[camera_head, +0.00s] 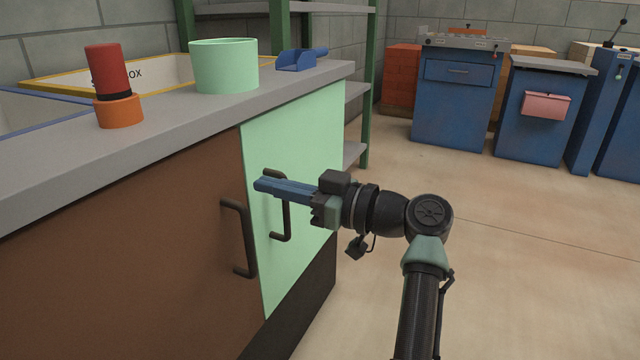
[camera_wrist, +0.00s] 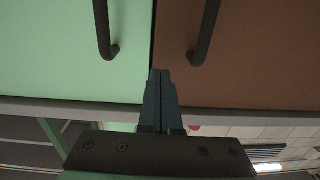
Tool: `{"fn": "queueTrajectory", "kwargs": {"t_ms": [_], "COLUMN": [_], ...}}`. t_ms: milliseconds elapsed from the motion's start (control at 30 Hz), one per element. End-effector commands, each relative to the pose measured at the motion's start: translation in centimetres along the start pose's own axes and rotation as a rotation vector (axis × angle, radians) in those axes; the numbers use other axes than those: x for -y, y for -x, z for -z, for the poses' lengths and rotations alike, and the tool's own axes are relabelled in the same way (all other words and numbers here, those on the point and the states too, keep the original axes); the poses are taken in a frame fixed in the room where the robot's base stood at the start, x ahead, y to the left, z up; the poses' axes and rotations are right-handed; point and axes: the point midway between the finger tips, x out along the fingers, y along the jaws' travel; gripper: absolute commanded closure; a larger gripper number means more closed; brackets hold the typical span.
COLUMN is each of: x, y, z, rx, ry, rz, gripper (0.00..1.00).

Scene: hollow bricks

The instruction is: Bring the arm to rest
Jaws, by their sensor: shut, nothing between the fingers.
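My gripper (camera_head: 258,185) is shut and empty, its blue fingers together. In the head view it points left across the front of the mint-green cabinet door (camera_head: 310,150), by that door's dark handle (camera_head: 285,225). Part of this handle is hidden behind the fingers. In the wrist view the shut fingers (camera_wrist: 160,75) point at the seam between the green door (camera_wrist: 60,50) and the brown door (camera_wrist: 240,50), between the two handles. Whether the fingertips touch the doors I cannot tell. Both doors look closed.
The brown door's handle (camera_head: 239,238) is left of my fingers. On the grey counter (camera_head: 180,125) stand a red and orange cylinder (camera_head: 112,85), a mint-green pot (camera_head: 224,66) and a blue scoop (camera_head: 300,60). Blue cabinets (camera_head: 455,110) stand at the back right. The floor (camera_head: 540,250) between is clear.

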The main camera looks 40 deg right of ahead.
Motion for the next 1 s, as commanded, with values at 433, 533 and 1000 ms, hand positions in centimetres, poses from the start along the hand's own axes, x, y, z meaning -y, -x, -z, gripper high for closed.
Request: {"fn": "queueTrajectory", "kwargs": {"t_ms": [433, 533, 1000], "x": [0.2, 0.2, 1.2], "y": [9.1, 9.9, 4.9], "z": [0.1, 0.0, 4.2], "rx": [0.001, 0.001, 0.106], "ry": [-0.005, -0.004, 0.006], "rz": [-0.004, -0.003, -0.101], "gripper": [1.00, 1.00, 1.00]}}
